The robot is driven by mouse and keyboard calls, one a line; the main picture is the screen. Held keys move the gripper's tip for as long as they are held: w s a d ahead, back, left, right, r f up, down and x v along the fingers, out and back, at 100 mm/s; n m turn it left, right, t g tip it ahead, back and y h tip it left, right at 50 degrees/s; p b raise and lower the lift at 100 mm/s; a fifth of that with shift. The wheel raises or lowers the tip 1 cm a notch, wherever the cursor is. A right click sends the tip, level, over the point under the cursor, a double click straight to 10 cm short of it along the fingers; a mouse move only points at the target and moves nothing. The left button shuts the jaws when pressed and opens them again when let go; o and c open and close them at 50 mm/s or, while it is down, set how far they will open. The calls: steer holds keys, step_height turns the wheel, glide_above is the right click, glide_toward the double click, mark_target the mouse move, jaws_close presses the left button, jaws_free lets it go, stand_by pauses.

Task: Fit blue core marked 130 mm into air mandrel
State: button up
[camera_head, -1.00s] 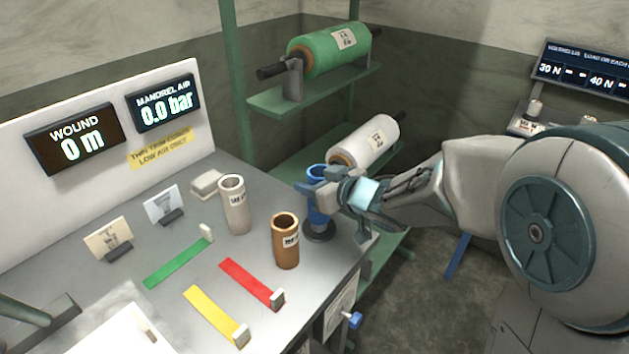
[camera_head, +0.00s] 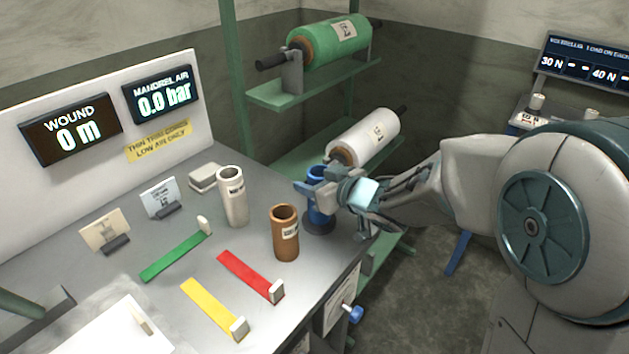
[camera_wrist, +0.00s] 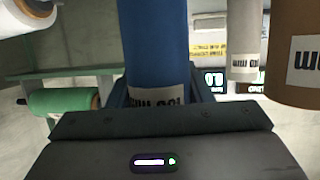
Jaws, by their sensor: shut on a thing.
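The blue core (camera_head: 318,210) stands upright on a dark round base at the table's right edge. My gripper (camera_head: 318,190) is shut on its upper part, reaching in from the right. In the wrist view the blue core (camera_wrist: 155,45) rises between the jaws. Its pale label (camera_wrist: 156,96) shows upside down and seems to read 130 mm, with its lower edge hidden by the gripper. The mandrel air display (camera_head: 161,93) reads 0.0 bar. I cannot make out the air mandrel itself with certainty.
A brown core (camera_head: 285,240) and a whitish core (camera_head: 232,200) stand close left of the blue one. Green (camera_head: 172,258), red (camera_head: 245,272) and yellow (camera_head: 208,306) strips lie on the table. A rack behind holds a green roll (camera_head: 330,45) and a white roll (camera_head: 368,138).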

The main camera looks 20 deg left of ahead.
steer(key=shift+f, duration=0.35)
steer(key=o, duration=1)
steer(key=shift+o, duration=0.2)
steer(key=p+v, duration=0.2)
steer(key=v, duration=1.2)
